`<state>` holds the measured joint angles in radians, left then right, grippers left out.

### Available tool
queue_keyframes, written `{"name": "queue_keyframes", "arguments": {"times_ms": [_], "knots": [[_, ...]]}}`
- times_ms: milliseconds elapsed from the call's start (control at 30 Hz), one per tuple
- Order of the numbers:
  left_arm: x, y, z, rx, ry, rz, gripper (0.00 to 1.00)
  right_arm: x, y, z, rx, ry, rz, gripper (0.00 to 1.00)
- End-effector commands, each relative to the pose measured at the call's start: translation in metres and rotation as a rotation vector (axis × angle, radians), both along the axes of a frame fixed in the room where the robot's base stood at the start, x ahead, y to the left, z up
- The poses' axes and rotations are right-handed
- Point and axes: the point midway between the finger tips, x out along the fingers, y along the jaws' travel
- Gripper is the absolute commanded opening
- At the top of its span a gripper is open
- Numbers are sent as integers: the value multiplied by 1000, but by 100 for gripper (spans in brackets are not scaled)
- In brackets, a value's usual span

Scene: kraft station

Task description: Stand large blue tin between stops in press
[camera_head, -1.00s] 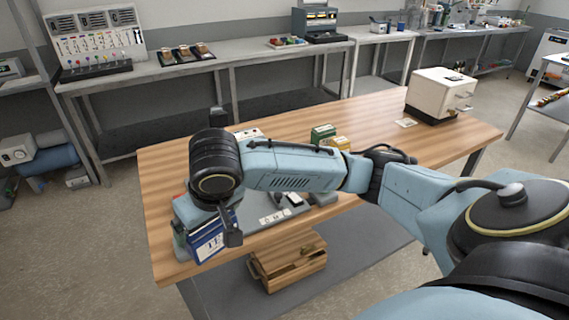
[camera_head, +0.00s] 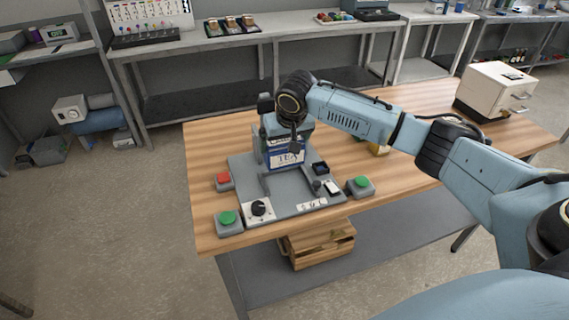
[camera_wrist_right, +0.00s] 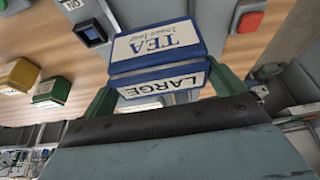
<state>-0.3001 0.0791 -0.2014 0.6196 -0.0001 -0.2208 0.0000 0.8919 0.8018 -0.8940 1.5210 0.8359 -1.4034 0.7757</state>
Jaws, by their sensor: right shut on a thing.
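The large blue tin (camera_head: 288,158) has a white band lettered TEA and is held over the back part of the press (camera_head: 290,208), close to its upright column. My right gripper (camera_head: 294,140) is shut on the tin from above. In the right wrist view the tin (camera_wrist_right: 160,48) shows TEA and LARGE, between the green fingers of the gripper (camera_wrist_right: 165,85). The tin looks about upright in the head view. I cannot tell whether its bottom touches the press bed. The stops are not clearly made out; the tin and wrist hide part of the bed. My left gripper is out of view.
A yellow tin (camera_wrist_right: 18,75) and a green tin (camera_wrist_right: 52,90) stand nearby.

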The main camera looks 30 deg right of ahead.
Motion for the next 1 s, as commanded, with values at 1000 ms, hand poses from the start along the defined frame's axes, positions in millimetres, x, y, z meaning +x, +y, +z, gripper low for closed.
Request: {"name": "queue_keyframes", "arguments": {"times_ms": [1000], "knots": [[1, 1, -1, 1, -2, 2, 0, 0, 0, -64, 0, -2, 0, 100]]}}
